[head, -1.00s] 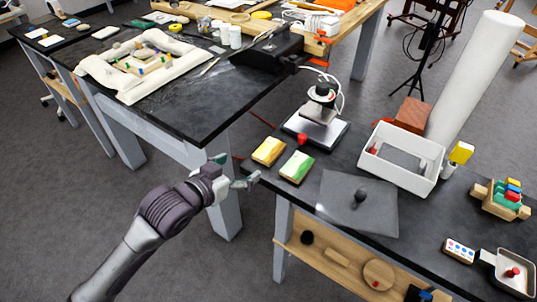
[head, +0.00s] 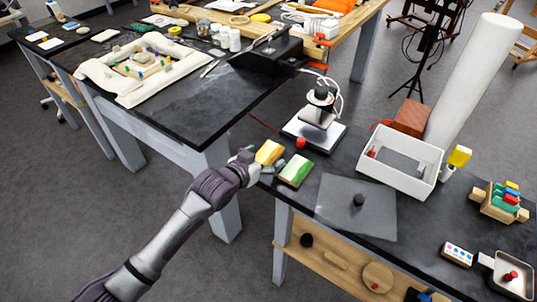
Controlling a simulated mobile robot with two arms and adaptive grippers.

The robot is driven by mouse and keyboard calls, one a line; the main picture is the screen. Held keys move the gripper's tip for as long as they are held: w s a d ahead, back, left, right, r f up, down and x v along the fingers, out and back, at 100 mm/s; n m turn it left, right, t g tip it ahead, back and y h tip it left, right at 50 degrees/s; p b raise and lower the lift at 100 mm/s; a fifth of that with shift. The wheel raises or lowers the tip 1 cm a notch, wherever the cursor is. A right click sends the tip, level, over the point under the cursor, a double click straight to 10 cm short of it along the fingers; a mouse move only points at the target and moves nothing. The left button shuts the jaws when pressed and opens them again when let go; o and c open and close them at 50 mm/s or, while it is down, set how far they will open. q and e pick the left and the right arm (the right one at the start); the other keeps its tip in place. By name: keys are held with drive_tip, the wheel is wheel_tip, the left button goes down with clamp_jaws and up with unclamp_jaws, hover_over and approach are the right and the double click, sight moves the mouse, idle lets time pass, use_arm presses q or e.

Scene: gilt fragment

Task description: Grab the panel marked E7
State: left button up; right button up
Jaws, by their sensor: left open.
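Two small panels lie side by side at the left corner of the right-hand dark table: a yellow one (head: 269,151) and a green one with a pale edge (head: 296,169). No E7 marking is readable on either at this size. My left gripper (head: 267,168) is open at that table corner, close beside the near edge of the yellow panel and just left of the green one. Its fingers are small and partly merge with the dark table, so I cannot tell whether they touch a panel. My right gripper is not in view.
A device on a pale base (head: 315,132) and a red knob (head: 301,142) stand behind the panels. A grey plate with a black knob (head: 357,218) lies to their right, before a white open box (head: 378,182). Another dark table (head: 205,110) stands at left.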

use_arm(q)
drive_tip(key=shift+c, duration=0.2)
drive_tip(key=c, duration=1.1)
drive_tip(key=shift+r, duration=0.1)
drive_tip(key=shift+c, duration=0.5)
drive_tip(key=shift+r, duration=0.1)
